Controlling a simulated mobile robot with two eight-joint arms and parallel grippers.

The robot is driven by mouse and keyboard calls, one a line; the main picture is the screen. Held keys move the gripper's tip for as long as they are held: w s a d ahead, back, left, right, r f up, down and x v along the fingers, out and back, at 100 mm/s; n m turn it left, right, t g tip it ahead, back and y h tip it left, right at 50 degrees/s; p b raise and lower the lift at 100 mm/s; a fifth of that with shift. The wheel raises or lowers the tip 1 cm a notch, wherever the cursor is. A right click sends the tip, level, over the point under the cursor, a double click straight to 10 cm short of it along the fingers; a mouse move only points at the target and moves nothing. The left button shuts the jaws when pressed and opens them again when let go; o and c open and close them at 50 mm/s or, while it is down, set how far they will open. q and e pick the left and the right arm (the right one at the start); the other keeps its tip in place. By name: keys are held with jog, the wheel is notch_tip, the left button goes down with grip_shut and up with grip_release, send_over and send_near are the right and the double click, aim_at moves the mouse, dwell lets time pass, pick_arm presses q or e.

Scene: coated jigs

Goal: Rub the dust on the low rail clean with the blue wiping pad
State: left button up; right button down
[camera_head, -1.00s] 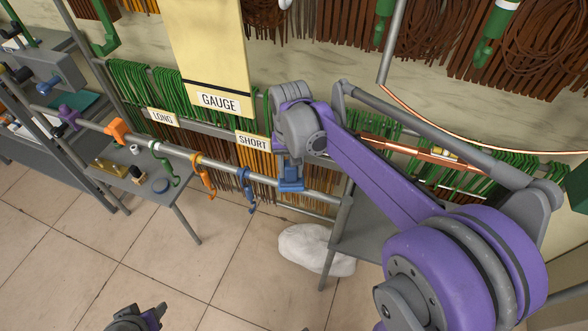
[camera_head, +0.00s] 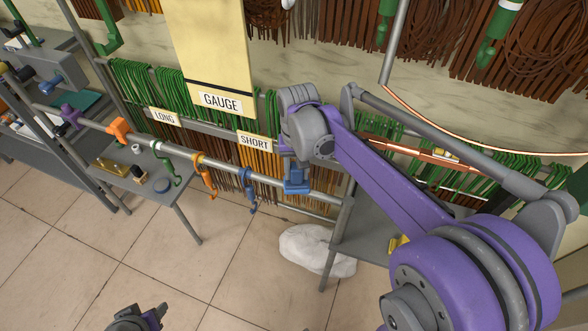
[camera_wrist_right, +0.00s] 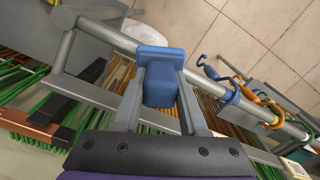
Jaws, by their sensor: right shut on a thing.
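The low rail (camera_head: 225,170) is a grey tube sloping down from the left to a post on the right in the head view. It also shows in the wrist view (camera_wrist_right: 104,34). My right gripper (camera_head: 295,168) is shut on the blue wiping pad (camera_head: 297,187). In the wrist view the pad (camera_wrist_right: 160,54) sits between the two fingers, and its wide face is at the rail, apparently touching it. I cannot make out dust on the rail; the pad and gripper hide part of it. My left gripper (camera_head: 148,318) is low at the bottom left, away from the rail, its jaws unclear.
Blue hooks (camera_head: 247,186), orange hooks (camera_head: 204,172) and a green hook (camera_head: 167,165) hang on the rail left of the pad. Green and orange strips hang behind it. A white sack (camera_head: 305,248) lies on the floor below, beside a grey table (camera_head: 350,238).

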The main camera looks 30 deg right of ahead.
jog(key=shift+a, duration=0.1)
jog(key=shift+w+a, duration=0.45)
jog(key=shift+w, duration=0.25)
jog(key=shift+s+d, duration=0.1)
jog(key=shift+s, duration=0.05)
jog(key=shift+s+d+f, duration=0.15)
jog(key=shift+s+d, duration=0.25)
jog(key=shift+s, duration=0.2)
jog(key=shift+w, duration=0.1)
jog(key=shift+w+a, duration=0.45)
jog(key=shift+w, duration=0.15)
